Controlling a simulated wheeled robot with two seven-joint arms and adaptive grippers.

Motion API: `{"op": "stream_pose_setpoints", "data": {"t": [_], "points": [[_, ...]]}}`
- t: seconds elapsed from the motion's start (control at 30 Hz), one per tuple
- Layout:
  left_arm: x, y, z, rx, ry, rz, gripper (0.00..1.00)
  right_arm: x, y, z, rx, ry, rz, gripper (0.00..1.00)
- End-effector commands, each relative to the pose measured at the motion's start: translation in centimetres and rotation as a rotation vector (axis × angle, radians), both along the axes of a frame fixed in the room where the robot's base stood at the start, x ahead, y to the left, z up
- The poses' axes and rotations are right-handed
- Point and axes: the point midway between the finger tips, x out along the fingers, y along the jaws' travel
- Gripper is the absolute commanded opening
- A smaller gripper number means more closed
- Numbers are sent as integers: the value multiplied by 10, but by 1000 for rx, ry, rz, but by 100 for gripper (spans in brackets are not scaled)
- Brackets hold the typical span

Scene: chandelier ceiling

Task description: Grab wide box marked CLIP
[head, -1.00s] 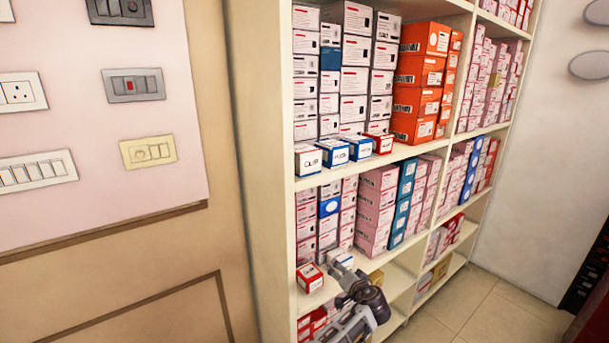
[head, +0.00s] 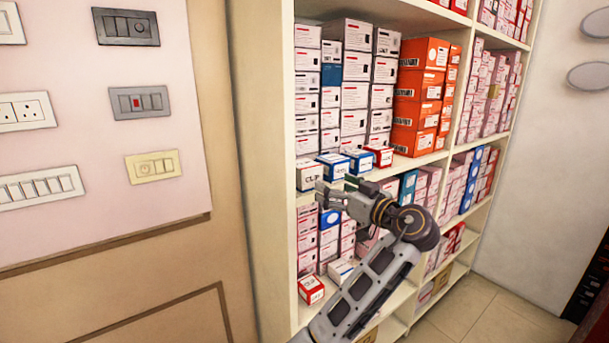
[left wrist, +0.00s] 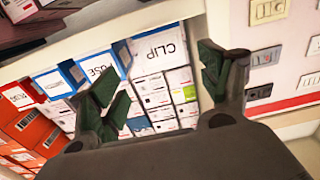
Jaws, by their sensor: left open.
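The white box marked CLIP (head: 309,176) stands at the front left end of a shelf, beside a blue-edged box. In the left wrist view the CLIP box (left wrist: 160,46) shows its lettered white face between my fingers. My left gripper (head: 324,192) is in front of the shelf, just below and to the right of the CLIP box in the head view. In the left wrist view the gripper (left wrist: 160,72) has its two green-padded fingers spread apart, with nothing held. My right gripper is out of view.
Blue-edged boxes (head: 333,165) and a red box (head: 380,156) stand in the same front row. Stacked boxes fill the shelf behind. A red and white box (head: 311,289) sits on a lower shelf. The shelf's side panel (head: 262,170) rises at the left.

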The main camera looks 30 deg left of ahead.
Motion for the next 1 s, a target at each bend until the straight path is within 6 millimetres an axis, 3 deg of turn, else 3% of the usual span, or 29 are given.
{"op": "stream_pose_setpoints", "data": {"t": [0.33,0.8,1.0], "points": [[5,10,0,2,2,0,78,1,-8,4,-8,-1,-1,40],[27,65,1,3,4,0,78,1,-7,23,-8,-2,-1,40],[33,79,0,2,3,-1,78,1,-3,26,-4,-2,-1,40]]}}
